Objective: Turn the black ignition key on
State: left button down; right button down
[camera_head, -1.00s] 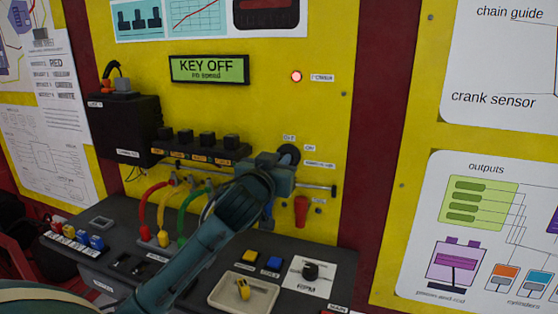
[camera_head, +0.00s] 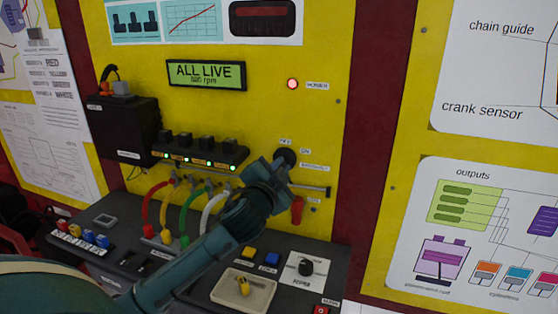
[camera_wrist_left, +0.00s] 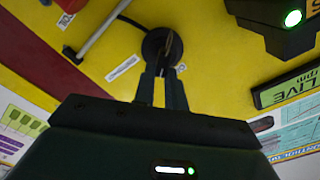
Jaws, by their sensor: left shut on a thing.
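The ignition switch (camera_head: 286,156) is a round black fitting on the yellow panel, right of the row of black modules. In the left wrist view the black ignition key (camera_wrist_left: 172,46) stands out from this round fitting. My left gripper (camera_wrist_left: 164,68) is shut on the key, its two fingers pointing at the switch. In the head view my left gripper (camera_head: 279,167) is at the switch and hides most of the key. The display (camera_head: 206,75) reads "ALL LIVE" with an rpm line below. My right gripper is not in view.
A red lamp (camera_head: 292,84) is lit above the switch. Black modules (camera_head: 205,144) with green lights sit left of it. A red handle (camera_head: 297,210) and a metal rod (camera_head: 312,189) are close below my gripper. Coloured cables (camera_head: 185,206) hang to the left.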

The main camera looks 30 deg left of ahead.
pick_arm(q)
jog(key=shift+f+m+p, duration=0.1)
jog(key=shift+m+p, duration=0.3)
jog(key=shift+m, duration=0.7)
jog(key=c, duration=1.4)
grip_release()
jog(key=shift+c, duration=0.2)
jog(key=shift+s+d, duration=0.1)
jog(key=b+v, duration=0.2)
jog(key=v, duration=1.1)
jog(key=shift+b, duration=0.4)
jog(key=shift+f, duration=0.15)
